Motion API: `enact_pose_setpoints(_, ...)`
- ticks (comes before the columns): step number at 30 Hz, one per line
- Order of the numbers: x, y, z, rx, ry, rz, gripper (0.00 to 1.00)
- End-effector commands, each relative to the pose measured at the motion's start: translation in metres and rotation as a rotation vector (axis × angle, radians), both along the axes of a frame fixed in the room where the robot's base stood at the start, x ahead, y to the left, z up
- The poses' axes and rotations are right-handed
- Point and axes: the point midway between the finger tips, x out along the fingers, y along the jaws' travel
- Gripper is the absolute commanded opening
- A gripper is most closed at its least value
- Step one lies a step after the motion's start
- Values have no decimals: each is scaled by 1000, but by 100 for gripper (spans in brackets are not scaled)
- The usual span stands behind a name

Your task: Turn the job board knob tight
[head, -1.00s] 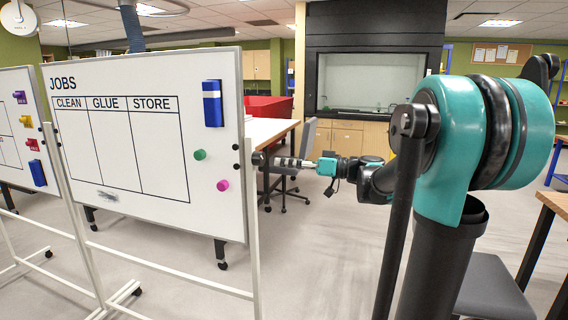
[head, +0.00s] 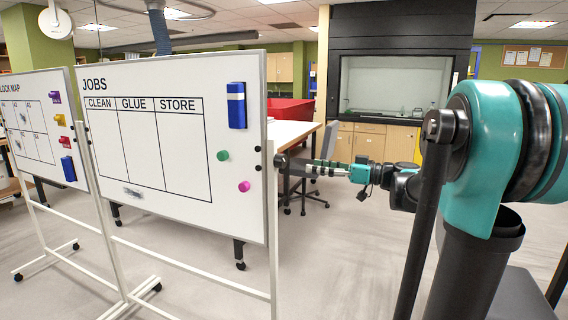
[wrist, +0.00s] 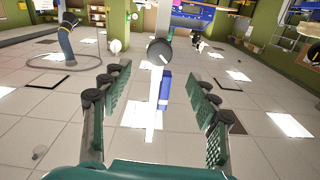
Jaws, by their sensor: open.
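The job board (head: 150,150) is a white panel headed JOBS with CLEAN, GLUE and STORE columns, on a pale wheeled frame. Its dark round knob (head: 281,160) sticks out at the right side post. In the wrist view the knob (wrist: 160,49) shows face-on with a pale line across it, and the board is nearly edge-on. My gripper (head: 308,168) is just right of the knob in the head view, pointing at it. In the wrist view my gripper (wrist: 157,72) has its fingers wide apart with nothing between the tips. The knob appears ahead of the tips, roughly centred between them.
A blue eraser (head: 236,105), a green magnet (head: 223,155) and a pink magnet (head: 244,186) are on the board. A second board (head: 35,120) stands at left. A table (head: 290,132) and an office chair (head: 318,165) are behind. Floor to the right of the board is open.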

Motion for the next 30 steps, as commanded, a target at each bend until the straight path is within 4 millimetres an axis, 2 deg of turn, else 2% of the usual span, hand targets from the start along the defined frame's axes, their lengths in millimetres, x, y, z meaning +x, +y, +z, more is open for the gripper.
enact_pose_setpoints(9, 21, 60, 0, 0, 0, 4, 60)
enact_pose_setpoints(15, 32, 90, 0, 0, 0, 2, 60)
enact_pose_setpoints(21, 38, 105, 0, 0, 0, 1, 60)
enact_pose_setpoints(30, 39, 107, 0, 0, 0, -1, 60)
